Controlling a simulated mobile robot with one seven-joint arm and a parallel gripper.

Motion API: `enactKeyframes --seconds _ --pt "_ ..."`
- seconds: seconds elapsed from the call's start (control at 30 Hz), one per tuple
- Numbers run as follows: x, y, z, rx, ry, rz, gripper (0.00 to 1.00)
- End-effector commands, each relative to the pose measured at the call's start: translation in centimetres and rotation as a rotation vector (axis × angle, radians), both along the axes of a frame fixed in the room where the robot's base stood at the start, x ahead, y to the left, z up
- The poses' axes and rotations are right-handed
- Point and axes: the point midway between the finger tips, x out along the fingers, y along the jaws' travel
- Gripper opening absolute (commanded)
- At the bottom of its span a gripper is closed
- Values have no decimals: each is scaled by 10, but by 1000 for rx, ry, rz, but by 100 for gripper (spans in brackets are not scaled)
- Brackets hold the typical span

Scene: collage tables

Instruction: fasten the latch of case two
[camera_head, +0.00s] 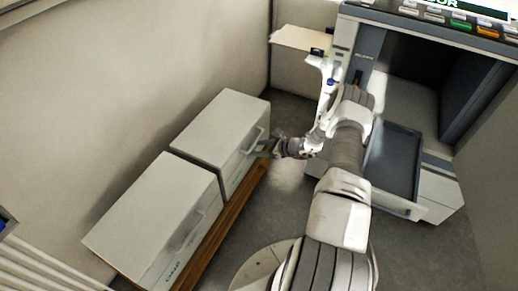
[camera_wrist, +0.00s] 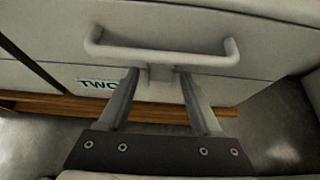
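Case two is the far light-grey case (camera_head: 222,125) in the head view. Its front fills the top of the wrist view, with a "TWO" label (camera_wrist: 95,84) at left. A pale bar handle (camera_wrist: 165,55) runs across its front. Just below the handle is a small pale tab, apparently the latch (camera_wrist: 160,73). My gripper (camera_wrist: 157,76) is open, with one dark finger on each side of the tab. I cannot tell whether the fingers touch it. In the head view my gripper (camera_head: 268,148) is close to the case's front.
A second light-grey case (camera_head: 155,215) stands nearer, beside case two. Both sit on a brown wooden base (camera_head: 232,208). A large grey machine with an open bay and a dark tray (camera_head: 395,160) stands at right. Grey floor (camera_head: 285,190) lies between. A wall is behind the cases.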

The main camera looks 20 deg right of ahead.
Motion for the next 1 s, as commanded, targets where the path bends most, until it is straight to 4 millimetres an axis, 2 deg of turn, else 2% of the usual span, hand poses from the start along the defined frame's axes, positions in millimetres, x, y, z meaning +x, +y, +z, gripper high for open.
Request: enactKeyframes --seconds 0.23,0.37,0.57,0.8,1.0 --pt "-2 -2 0 -1 2 -1 65" --pt "-9 -8 6 -1 3 -3 65" --pt "-36 -30 30 -1 1 -4 65" --pt "-77 -61 60 -1 2 -4 65" --pt "-104 -81 78 -1 1 -2 65"
